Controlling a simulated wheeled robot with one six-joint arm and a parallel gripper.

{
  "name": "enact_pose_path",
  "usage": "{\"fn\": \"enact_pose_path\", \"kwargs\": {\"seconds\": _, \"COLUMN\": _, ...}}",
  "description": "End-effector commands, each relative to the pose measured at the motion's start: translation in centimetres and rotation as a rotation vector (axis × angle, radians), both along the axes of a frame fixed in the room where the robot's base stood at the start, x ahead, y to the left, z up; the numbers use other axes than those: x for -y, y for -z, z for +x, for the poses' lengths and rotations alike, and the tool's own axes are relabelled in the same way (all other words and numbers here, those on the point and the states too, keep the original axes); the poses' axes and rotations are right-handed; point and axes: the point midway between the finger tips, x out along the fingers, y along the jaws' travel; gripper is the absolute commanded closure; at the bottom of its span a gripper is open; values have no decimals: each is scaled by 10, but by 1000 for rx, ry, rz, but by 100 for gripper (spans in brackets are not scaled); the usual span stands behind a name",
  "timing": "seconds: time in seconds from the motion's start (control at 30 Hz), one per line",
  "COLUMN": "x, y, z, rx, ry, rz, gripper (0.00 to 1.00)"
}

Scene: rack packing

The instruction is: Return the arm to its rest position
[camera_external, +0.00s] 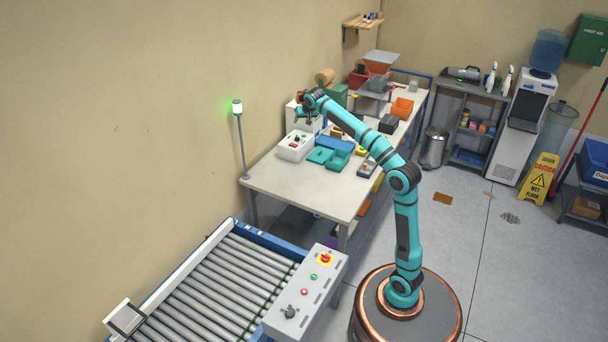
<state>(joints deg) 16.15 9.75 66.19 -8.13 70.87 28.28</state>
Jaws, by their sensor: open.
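My gripper (305,114) is small in the external view, at the end of my teal arm. It is open, and I see nothing held in it. The arm reaches up and left from its round base over the white workbench (310,195). The gripper hangs above the far left part of the bench, near a white control box (296,145). Its gap above the things below is hard to judge.
Teal trays (338,160) lie on the bench under the arm. An orange bin (402,108) stands farther back. A roller conveyor (220,290) with a control panel (308,290) is at front left. A yellow wet-floor sign (541,178) stands right. The bench's near end is clear.

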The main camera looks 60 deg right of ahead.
Motion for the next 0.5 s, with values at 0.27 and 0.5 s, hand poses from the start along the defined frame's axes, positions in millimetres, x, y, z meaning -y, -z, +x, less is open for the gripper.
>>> {"fn": "enact_pose_path", "kwargs": {"seconds": 0.27, "x": -57, "y": -21, "z": -59, "rx": 124, "ry": -132, "rz": -64, "gripper": 49}}
{"fn": "enact_pose_path", "kwargs": {"seconds": 0.5, "x": -100, "y": -27, "z": -114, "rx": 234, "ry": -237, "rz": -122, "gripper": 49}}
